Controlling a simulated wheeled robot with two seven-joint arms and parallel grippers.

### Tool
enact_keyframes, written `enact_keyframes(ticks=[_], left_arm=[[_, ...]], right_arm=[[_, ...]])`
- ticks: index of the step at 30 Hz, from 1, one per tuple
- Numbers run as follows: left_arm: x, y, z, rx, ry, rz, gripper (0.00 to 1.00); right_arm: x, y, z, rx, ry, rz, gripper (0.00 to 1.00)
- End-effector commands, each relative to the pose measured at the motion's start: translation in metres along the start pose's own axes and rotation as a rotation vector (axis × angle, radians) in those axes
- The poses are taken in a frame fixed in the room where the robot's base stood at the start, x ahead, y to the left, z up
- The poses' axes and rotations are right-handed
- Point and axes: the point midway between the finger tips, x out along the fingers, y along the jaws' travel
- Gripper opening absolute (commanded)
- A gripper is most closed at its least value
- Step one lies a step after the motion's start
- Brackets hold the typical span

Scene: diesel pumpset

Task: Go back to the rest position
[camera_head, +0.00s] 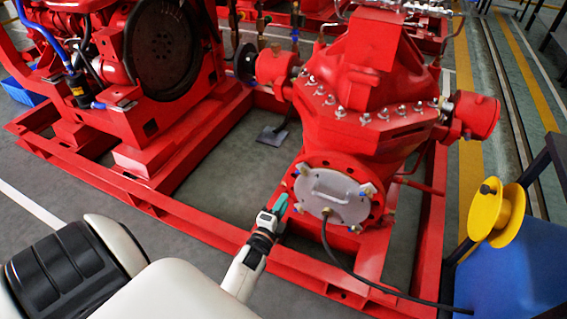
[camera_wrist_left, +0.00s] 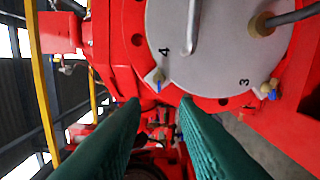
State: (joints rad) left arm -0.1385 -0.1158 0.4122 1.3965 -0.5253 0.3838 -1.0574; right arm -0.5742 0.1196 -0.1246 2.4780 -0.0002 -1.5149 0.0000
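My left gripper (camera_head: 278,205) shows in the head view with its green fingers just left of the grey round cover plate on the red pump. In the left wrist view the two green fingers (camera_wrist_left: 160,103) stand apart with nothing between them. The grey cover plate (camera_head: 322,208) has a handle, and clamps with blue tips sit around its rim. The plate also fills the top of the left wrist view (camera_wrist_left: 215,50), where the marks 4 and 3 can be read. The fingertips appear just below its edge; I cannot tell the gap. My right gripper is not in view.
The red pump (camera_head: 365,75) stands on a red base frame (camera_head: 215,232), with a red engine (camera_head: 165,50) at the left. A dark hose (camera_head: 375,285) runs from the plate toward a blue box (camera_head: 515,265) with a yellow spool (camera_head: 496,212). Grey floor shows at lower left.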

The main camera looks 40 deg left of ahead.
Motion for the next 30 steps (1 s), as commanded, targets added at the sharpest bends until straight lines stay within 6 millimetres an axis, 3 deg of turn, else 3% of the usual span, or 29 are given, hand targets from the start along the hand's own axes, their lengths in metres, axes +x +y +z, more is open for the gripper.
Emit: enact_keyframes(ticks=[11, 17, 23, 30], left_arm=[[0.0, 0.003, -0.002, -0.022, 0.011, -0.017, 0.27], [-0.009, 0.015, -0.008, -0.218, 0.099, -0.158, 0.27], [-0.044, 0.026, 0.009, -0.533, 0.23, -0.385, 0.27], [-0.117, 0.035, 0.051, -0.838, 0.396, -0.69, 0.27]], right_arm=[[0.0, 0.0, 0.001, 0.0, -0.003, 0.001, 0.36], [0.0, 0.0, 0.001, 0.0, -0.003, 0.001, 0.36], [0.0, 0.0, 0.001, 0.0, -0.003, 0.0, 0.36], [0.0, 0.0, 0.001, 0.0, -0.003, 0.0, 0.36]])
